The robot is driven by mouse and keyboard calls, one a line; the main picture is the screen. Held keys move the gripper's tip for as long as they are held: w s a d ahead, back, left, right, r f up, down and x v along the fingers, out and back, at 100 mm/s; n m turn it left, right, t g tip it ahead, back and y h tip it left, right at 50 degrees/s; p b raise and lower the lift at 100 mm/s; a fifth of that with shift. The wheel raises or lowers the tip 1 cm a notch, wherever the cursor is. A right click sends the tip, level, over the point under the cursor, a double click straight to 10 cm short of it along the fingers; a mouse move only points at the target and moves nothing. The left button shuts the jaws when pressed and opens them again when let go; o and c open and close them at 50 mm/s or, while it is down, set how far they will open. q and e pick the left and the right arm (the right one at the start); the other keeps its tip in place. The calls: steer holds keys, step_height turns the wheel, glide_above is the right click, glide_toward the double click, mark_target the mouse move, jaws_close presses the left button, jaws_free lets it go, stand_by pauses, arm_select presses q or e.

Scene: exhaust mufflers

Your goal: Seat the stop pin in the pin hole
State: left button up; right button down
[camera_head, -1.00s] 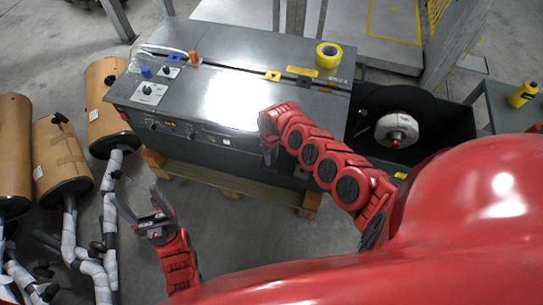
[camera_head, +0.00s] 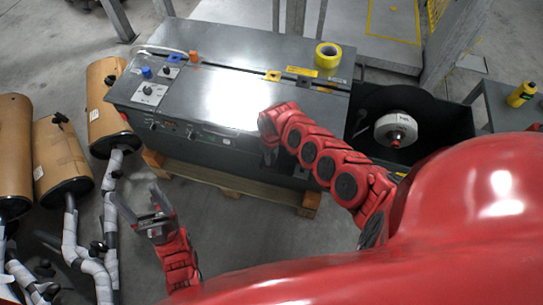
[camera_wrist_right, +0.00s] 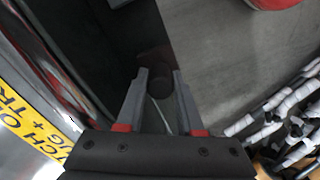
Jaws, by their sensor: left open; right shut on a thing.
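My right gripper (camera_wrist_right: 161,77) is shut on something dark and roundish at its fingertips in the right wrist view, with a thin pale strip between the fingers. I take the held thing to be the stop pin (camera_wrist_right: 162,87), but it is too dark to be sure. In the head view this gripper (camera_head: 270,157) is mostly hidden under its own arm, at the front edge of the grey machine (camera_head: 240,90). My left gripper (camera_head: 140,201) is open and empty over the floor, left of the machine's front. I cannot make out the pin hole.
Yellow tape (camera_head: 328,55), an orange piece (camera_head: 194,57) and a blue knob (camera_head: 146,72) are on the machine top. Brown mufflers (camera_head: 62,155) with wrapped pipes stand at the left. A black bin with a white reel (camera_head: 396,130) is at the right. A yellow bottle (camera_head: 521,95) stands beyond.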

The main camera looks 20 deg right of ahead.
stand_by(0.8)
steer(key=shift+f, duration=0.5)
stand_by(0.4)
steer(key=shift+s+f, duration=0.1)
steer(key=shift+s, duration=0.05)
steer(key=shift+c, duration=2.3)
jaws_free()
steer(key=shift+s+f+b, duration=0.1)
steer(key=shift+b, duration=0.2)
steer(key=shift+a, duration=0.1)
